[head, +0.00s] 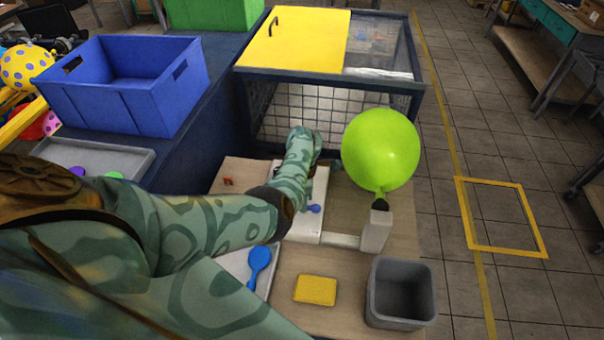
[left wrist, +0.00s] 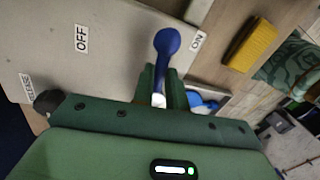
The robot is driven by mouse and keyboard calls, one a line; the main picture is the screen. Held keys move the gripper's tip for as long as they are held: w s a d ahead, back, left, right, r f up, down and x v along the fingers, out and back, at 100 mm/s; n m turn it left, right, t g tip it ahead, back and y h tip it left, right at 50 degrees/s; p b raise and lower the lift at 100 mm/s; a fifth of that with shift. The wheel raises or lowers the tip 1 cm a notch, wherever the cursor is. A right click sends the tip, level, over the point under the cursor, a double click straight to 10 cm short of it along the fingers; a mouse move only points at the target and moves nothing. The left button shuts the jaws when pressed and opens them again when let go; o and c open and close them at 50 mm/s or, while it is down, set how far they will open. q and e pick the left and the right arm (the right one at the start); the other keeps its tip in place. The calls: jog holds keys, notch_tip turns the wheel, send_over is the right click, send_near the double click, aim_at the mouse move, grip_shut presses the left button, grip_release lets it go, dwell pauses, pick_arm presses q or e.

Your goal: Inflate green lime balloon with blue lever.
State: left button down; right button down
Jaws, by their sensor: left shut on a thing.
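The lime green balloon (head: 380,150) is round and swollen, sitting upright on the dark nozzle of a pale stand (head: 376,228) in the head view. The blue lever (head: 313,208) shows on the white machine panel beside my left forearm. In the left wrist view, the blue lever (left wrist: 167,42) stands between the fingers of my left gripper (left wrist: 162,78), which is shut on it. The lever's knob lies nearer the ON label (left wrist: 197,40) than the OFF label (left wrist: 82,38). In the head view my forearm hides most of the gripper. My right gripper is not in view.
A yellow sponge (head: 315,290) and a grey bin (head: 400,293) stand at the table's front. A blue spoon-like tool (head: 259,262) lies on a tray at left. A caged box with a yellow lid (head: 296,42) stands behind. A blue crate (head: 125,95) is at back left.

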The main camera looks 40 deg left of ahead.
pick_arm(q)
jog(key=shift+s+d+m+p, duration=0.25)
jog(key=shift+m+p, duration=0.25)
jog(key=shift+m, duration=0.3)
jog(key=c, duration=1.4)
grip_release()
notch_tip(320, 180, up, 16)
jog(key=w+a+p, duration=0.1)
jog(key=w+p, duration=0.2)
jog(key=p, duration=0.2)
jog(key=shift+a+p, duration=0.15)
jog(key=shift+p, duration=0.15)
